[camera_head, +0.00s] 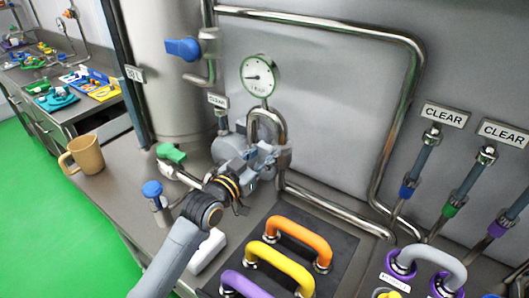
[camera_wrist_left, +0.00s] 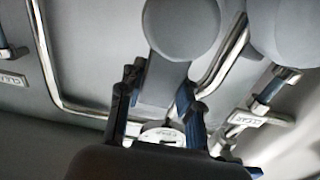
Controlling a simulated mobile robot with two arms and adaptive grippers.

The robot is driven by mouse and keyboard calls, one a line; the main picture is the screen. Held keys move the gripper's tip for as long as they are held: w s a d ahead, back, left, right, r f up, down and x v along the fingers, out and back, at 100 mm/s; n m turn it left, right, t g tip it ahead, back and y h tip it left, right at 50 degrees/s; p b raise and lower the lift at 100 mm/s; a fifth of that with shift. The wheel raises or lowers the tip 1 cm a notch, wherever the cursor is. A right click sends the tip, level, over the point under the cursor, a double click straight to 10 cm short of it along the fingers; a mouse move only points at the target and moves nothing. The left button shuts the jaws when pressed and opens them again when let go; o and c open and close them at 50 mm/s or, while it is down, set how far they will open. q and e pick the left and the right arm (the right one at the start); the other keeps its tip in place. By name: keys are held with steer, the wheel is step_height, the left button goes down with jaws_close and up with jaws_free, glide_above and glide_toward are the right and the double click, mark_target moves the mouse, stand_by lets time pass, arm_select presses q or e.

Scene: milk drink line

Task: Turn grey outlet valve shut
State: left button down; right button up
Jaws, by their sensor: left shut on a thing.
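The grey outlet valve sits on the pipework below the round pressure gauge (camera_head: 258,76). In the head view my left gripper (camera_head: 262,156) reaches it from the lower left and covers most of it. In the left wrist view the valve's smooth grey handle (camera_wrist_left: 160,84) lies between the two dark fingers of my left gripper (camera_wrist_left: 160,105), which is shut on it. The handle's exact angle is hard to tell because the fingers hide it. My right gripper is not in view.
A green-handled valve (camera_head: 171,152) and a blue-knobbed fitting (camera_head: 153,189) stand close left of my left arm. Orange (camera_head: 298,236) and yellow (camera_head: 279,263) hoop handles lie on a dark mat to the right. A tan mug (camera_head: 86,154) stands at the counter's left.

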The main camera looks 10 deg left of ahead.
arm_select(q)
steer(key=m, duration=0.1)
steer(key=d+m+p, duration=0.1)
steer(key=shift+s+d+m, duration=0.1)
steer(key=shift+s+m, duration=0.15)
steer(key=shift+m, duration=0.05)
steer(key=m, duration=0.1)
steer(key=d+m, duration=0.1)
steer(key=shift+s+d+f+m+p, duration=0.1)
steer(key=shift+s+f+m+p, duration=0.15)
steer(key=shift+m+p, duration=0.15)
step_height(320, 180, down, 5)
steer(key=s+d+m, duration=0.1)
steer(key=d+m, duration=0.1)
steer(key=m, duration=1)
steer(key=shift+d+f+b, duration=0.15)
steer(key=shift+d+b, duration=0.15)
steer(key=shift+d, duration=0.1)
steer(key=shift+f+m, duration=0.1)
steer(key=shift+m, duration=0.2)
steer(key=c, duration=0.9)
jaws_free()
steer(key=shift+s, duration=0.15)
